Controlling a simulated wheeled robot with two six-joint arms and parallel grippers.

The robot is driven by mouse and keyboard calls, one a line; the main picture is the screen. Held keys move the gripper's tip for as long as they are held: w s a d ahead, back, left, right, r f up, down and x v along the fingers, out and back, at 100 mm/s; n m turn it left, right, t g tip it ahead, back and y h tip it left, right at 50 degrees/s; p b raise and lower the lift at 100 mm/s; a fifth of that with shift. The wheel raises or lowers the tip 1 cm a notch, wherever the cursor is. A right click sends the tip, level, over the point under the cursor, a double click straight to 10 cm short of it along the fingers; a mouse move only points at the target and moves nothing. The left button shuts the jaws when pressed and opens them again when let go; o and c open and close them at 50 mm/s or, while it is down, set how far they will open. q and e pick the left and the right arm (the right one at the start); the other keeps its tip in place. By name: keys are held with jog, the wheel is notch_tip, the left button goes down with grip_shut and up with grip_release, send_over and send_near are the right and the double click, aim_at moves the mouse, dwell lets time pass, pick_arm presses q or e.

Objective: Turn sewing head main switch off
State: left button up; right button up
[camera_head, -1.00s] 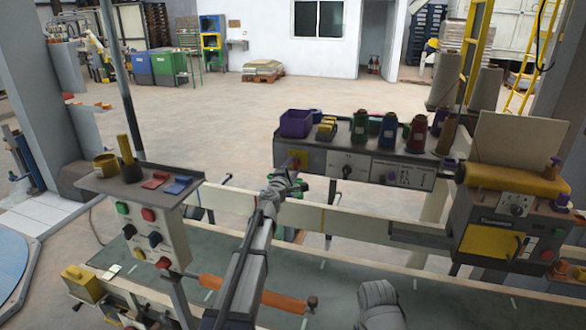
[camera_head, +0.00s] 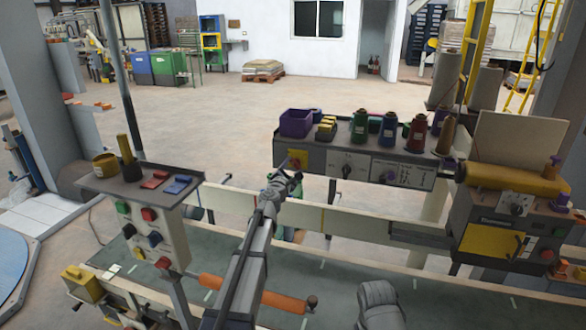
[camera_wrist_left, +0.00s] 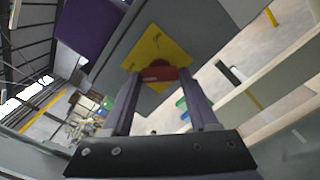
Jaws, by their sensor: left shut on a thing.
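The main switch is a red handle (camera_wrist_left: 158,74) on a square yellow plate (camera_wrist_left: 152,48) in the left wrist view. In the head view, the yellow plate (camera_head: 297,157) sits at the left end of the grey control panel's front. My left gripper (camera_head: 290,175) is at this plate. In the wrist view its two fingers (camera_wrist_left: 162,84) are on either side of the red handle, shut on it. The handle lies across the picture, at a slant to the plate's edges. The fingers partly hide the handle in the head view. My right gripper is not in view.
The grey panel (camera_head: 340,165) carries a purple bin (camera_head: 296,123) and several thread cones (camera_head: 388,128). A machine with a yellow plate (camera_head: 492,243) stands at right, a button box (camera_head: 150,232) at left. A pale rail (camera_head: 345,218) runs below.

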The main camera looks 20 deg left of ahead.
pick_arm(q)
jog(key=shift+s, duration=0.1)
jog(key=o, duration=1.4)
jog(key=s, duration=0.7)
jog(key=shift+s+a, duration=0.15)
jog(key=shift+s, duration=0.2)
